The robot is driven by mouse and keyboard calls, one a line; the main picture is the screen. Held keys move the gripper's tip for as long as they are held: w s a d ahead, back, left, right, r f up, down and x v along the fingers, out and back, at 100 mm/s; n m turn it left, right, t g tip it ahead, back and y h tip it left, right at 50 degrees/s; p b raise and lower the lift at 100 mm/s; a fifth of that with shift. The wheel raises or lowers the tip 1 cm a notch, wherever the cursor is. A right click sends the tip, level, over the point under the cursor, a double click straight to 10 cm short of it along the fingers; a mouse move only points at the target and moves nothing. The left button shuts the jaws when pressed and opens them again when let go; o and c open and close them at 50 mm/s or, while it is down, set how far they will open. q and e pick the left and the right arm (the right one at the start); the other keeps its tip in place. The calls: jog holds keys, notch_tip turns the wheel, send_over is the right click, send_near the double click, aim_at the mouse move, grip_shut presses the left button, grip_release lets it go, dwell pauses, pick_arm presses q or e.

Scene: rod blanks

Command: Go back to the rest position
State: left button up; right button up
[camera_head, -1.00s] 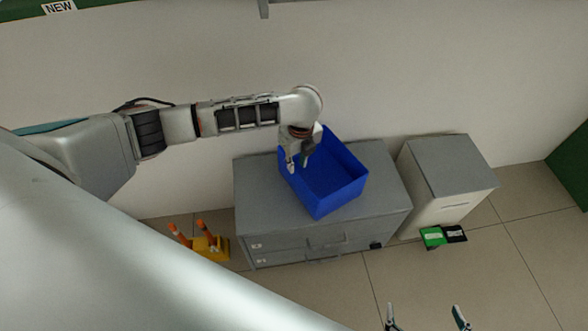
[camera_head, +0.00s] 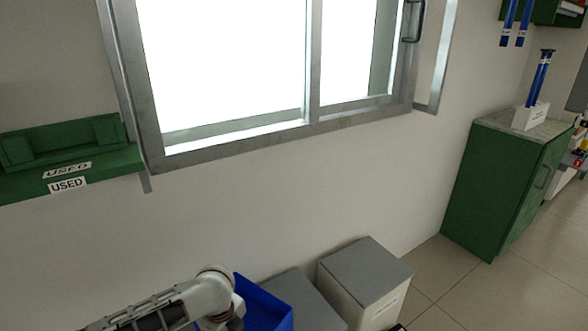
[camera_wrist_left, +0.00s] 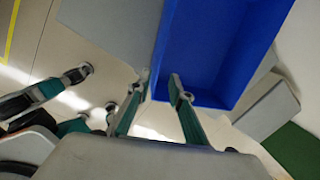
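My left arm is at the bottom of the head view, bent down beside the blue bin (camera_head: 268,308); its fingertips are cut off there. In the left wrist view my left gripper (camera_wrist_left: 161,82) has two separate fingertips with nothing between them, so it is open and empty. The blue bin (camera_wrist_left: 215,45) lies just beyond and to the right of these fingers; the part of its inside that shows is bare. A second gripper at the left of that view, which appears to be my right gripper (camera_wrist_left: 97,90), has its fingers apart and empty. It is out of the head view.
A window (camera_head: 240,70) is above, a green shelf marked USED (camera_head: 90,170) at left, a green cabinet (camera_head: 490,190) at right. Floor between the cabinets is clear.

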pick_arm(q)
jog(key=s+d+n+t+h, duration=0.25)
jog(key=s+d+n, duration=0.35)
jog(key=s, duration=0.3)
jog(key=s+a+r+n+t+y, duration=0.1)
jog(key=s+a+r+n+y, duration=0.1)
jog(key=s+a+n, duration=0.45)
jog(key=s+a+r+n+y, duration=0.1)
jog(key=s+a+r+y, duration=0.2)
jog(key=a, duration=0.7)
jog(key=s+a+r+n+t+y, duration=0.1)
jog(key=s+a+n+y, duration=0.1)
jog(key=s+a+n, duration=0.5)
jog(key=w+d+f+t+h+p, duration=0.2)
jog(key=d+f+h, duration=0.1)
jog(key=d, duration=0.4)
jog(key=w+d+f+t+h+p, duration=0.2)
jog(key=d+f+h, duration=0.1)
jog(key=d, duration=0.5)
jog(key=shift+w+f+h+p, duration=0.3)
jog(key=shift+f+h+p, duration=0.1)
jog(key=shift+h, duration=0.15)
pick_arm(e)
jog(key=r, duration=0.2)
jog(key=s+a+r, duration=0.1)
pick_arm(q)
jog(key=shift+m+t, duration=0.25)
